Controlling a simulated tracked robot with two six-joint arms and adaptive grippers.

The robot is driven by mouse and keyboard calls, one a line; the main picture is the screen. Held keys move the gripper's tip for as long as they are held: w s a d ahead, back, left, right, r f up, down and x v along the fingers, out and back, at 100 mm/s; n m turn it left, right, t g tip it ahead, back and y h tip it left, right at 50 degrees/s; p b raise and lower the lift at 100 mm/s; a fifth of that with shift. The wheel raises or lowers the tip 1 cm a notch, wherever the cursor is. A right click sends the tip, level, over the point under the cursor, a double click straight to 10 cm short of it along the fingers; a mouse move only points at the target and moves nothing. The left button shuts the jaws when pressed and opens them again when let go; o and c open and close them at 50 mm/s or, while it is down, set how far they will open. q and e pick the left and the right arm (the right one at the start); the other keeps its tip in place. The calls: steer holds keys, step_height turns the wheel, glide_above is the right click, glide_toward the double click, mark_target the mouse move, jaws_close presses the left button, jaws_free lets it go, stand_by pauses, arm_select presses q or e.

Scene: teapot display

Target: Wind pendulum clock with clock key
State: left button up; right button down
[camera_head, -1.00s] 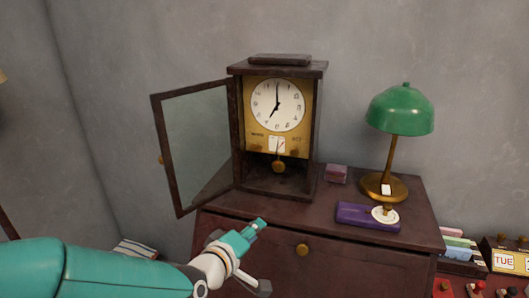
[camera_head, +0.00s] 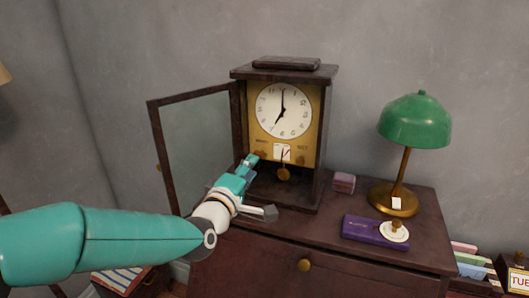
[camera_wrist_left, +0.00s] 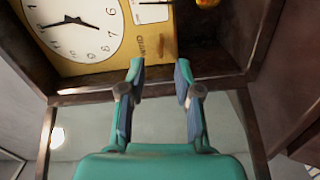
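The pendulum clock (camera_head: 281,131) stands on a dark wooden cabinet, its glass door (camera_head: 199,147) swung open to the left. I cannot make out a clock key for certain. My right gripper is out of view.
A green lamp (camera_head: 415,122) stands on the cabinet (camera_head: 290,232) at right. Before it lies a purple box (camera_head: 360,227) bearing a white disc (camera_head: 394,232) with a brass piece. A small purplish box (camera_head: 344,183) sits beside the clock. The open door borders my left arm.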

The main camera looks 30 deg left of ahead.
mark_target(260, 155)
arm_select(q)
steer(key=p+x, duration=0.1)
steer(key=x, duration=0.5)
steer(key=shift+w+p, duration=0.3)
steer(key=shift+w, duration=0.05)
jaws_close()
